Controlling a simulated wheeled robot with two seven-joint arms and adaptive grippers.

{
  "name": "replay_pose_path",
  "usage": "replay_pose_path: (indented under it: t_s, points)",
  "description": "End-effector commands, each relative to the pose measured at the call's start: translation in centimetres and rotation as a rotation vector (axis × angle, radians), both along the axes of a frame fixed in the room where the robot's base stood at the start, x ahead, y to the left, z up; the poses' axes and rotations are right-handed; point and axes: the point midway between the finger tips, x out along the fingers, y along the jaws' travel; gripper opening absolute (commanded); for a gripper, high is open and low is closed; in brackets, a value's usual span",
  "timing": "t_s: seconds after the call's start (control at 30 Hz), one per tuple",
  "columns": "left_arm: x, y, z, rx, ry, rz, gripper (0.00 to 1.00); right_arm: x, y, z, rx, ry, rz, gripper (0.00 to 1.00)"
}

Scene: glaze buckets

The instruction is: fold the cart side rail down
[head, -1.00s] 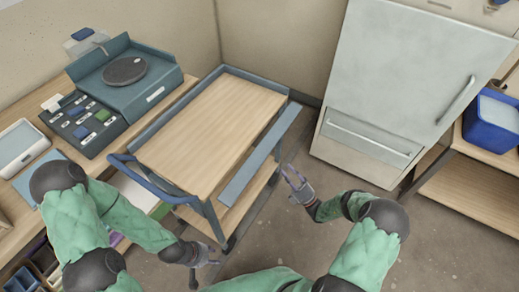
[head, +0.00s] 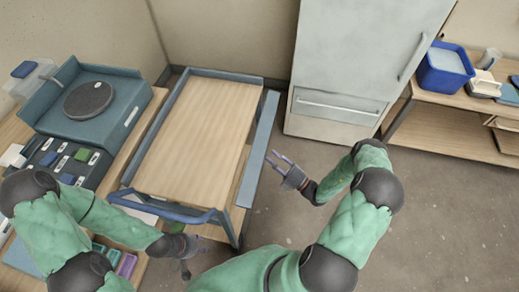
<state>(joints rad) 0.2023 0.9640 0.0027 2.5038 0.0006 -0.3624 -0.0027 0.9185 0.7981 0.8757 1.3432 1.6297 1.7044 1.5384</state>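The cart (head: 200,135) has a wooden top with raised blue-grey edges at the left and back and a blue handle (head: 165,208) at the near end. Its side rail (head: 260,148) is a flat blue-grey panel along the right side, set slightly out from the top and apparently hanging or tilted outward. My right gripper (head: 282,162) is just right of the rail, fingers spread and empty, with no clear contact. My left gripper (head: 184,270) is low at the near end of the cart, below the handle, small and dark; its fingers are hard to make out.
A left bench holds a turntable unit (head: 90,100) and a panel of small coloured blocks (head: 62,162). A grey cabinet (head: 365,60) stands behind right. A wooden shelf at the right carries a blue bin (head: 445,72). The floor (head: 430,210) at the right is clear.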

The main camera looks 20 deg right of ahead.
Motion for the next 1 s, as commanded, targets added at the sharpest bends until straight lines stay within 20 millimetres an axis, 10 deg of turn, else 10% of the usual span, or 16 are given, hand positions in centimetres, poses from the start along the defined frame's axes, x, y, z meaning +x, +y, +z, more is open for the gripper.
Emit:
replay_pose_path:
  t_s: [0.4,0.8,0.93,1.0]
  points:
    - [0.0,0.0,-1.2,0.0,-0.001,0.0,0.4,4.8,2.9,1.9,-0.001,-0.002,0.001,0.35]
    - [0.1,0.0,-1.3,0.0,-0.001,0.0,0.4,5.3,3.2,2.1,0.0,0.0,-0.001,0.35]
    - [0.1,0.0,-1.3,0.0,-0.001,0.0,0.4,5.3,3.2,2.1,0.0,0.0,0.0,0.0]
    - [0.1,0.0,-1.3,0.0,-0.001,0.0,0.4,5.3,3.2,2.1,0.0,0.0,0.0,0.0]
